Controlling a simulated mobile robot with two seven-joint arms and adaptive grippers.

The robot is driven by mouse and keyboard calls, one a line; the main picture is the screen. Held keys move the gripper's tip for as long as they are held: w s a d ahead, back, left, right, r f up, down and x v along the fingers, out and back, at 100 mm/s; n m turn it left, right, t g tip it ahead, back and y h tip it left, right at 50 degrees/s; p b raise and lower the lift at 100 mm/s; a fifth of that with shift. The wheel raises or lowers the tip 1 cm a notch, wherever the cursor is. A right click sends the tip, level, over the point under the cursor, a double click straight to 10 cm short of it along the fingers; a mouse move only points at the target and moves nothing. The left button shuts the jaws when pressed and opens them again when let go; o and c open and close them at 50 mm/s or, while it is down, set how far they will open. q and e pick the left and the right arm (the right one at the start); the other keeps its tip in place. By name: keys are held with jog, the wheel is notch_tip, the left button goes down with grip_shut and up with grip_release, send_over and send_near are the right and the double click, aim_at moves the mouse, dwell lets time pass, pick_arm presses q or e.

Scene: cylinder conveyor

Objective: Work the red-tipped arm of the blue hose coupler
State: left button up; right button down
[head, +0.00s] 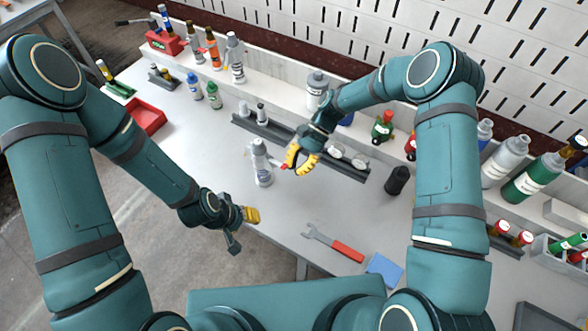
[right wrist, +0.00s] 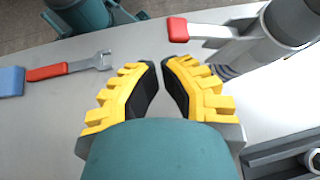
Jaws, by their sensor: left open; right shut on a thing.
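The hose coupler (head: 262,165) stands upright on the table, its body looking mostly pale grey rather than blue. Its red-tipped arm (head: 281,168) points right towards my right gripper (head: 300,163). In the right wrist view the red tip (right wrist: 178,30) lies just beyond the yellow fingertips of this gripper (right wrist: 162,62). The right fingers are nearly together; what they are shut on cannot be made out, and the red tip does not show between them. My left gripper (head: 244,229) is open and empty, low at the table's front edge, apart from the coupler.
A wrench with a red handle (head: 346,250) and a blue block (head: 384,268) lie at the front. A dark rail (head: 270,131) with round parts runs behind the coupler. A black cylinder (head: 397,180) stands right. Bottles line the back shelf.

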jog(key=v, duration=1)
jog(key=shift+w+d+r, duration=0.15)
jog(key=shift+d+r, duration=0.1)
